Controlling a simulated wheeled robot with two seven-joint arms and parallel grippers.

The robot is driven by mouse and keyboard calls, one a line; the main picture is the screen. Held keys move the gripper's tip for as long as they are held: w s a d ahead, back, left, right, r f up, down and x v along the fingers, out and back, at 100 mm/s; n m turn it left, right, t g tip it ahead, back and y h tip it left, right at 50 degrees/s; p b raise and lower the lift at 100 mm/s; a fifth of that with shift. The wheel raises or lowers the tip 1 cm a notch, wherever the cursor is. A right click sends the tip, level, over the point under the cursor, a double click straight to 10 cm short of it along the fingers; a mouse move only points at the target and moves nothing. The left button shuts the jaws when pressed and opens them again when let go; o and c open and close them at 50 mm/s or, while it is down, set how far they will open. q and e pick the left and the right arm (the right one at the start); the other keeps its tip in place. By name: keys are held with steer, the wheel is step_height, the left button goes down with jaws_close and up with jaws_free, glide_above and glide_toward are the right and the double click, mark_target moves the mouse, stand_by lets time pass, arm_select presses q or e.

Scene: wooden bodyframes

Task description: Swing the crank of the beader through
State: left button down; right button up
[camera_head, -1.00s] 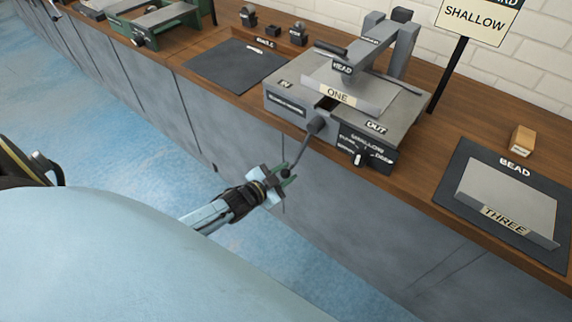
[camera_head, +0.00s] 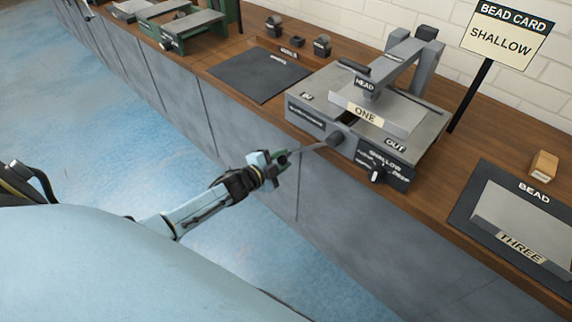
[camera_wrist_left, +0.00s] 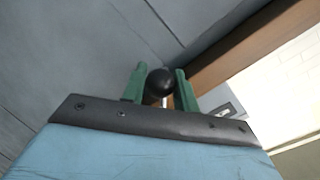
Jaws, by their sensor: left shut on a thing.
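The beader (camera_head: 400,130) is a grey machine at the bench's front edge, with a head arm above a plate marked ONE (camera_head: 366,113). Its crank (camera_head: 318,147) sticks out from the front hub toward the left and slightly down. My left gripper (camera_head: 284,158) is shut on the crank's end. In the left wrist view the crank's round black knob (camera_wrist_left: 160,82) sits between my green fingers. A selector knob (camera_head: 376,175) is on the front panel marked SHALLOW. My right gripper is not in view.
A bead card sign (camera_head: 502,40) reading SHALLOW stands behind the beader. A dark mat marked BEAD, with plate THREE (camera_head: 525,226) on it, lies at right, near a wooden block (camera_head: 543,166). A bare dark mat (camera_head: 260,76) lies left. The floor in front is clear.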

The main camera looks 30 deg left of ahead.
arm_select(q)
steer(key=shift+w+a+r+m, duration=0.15)
steer(key=shift+a+r+m, duration=0.2)
steer(key=shift+r, duration=0.2)
steer(key=shift+a+r+p, duration=0.35)
steer(key=shift+a, duration=0.05)
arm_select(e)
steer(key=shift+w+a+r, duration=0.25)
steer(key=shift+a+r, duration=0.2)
arm_select(q)
steer(key=shift+w+a+r+m, duration=0.1)
steer(key=shift+w+m, duration=0.05)
steer(key=shift+m, duration=0.1)
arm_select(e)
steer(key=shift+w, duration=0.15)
arm_select(q)
steer(key=c, duration=1.1)
jaws_free()
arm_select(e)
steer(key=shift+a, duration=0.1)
arm_select(q)
steer(key=p+v, duration=0.1)
steer(key=v, duration=0.5)
steer(key=p+v, duration=0.2)
steer(key=v, duration=0.5)
steer(key=shift+s, duration=0.35)
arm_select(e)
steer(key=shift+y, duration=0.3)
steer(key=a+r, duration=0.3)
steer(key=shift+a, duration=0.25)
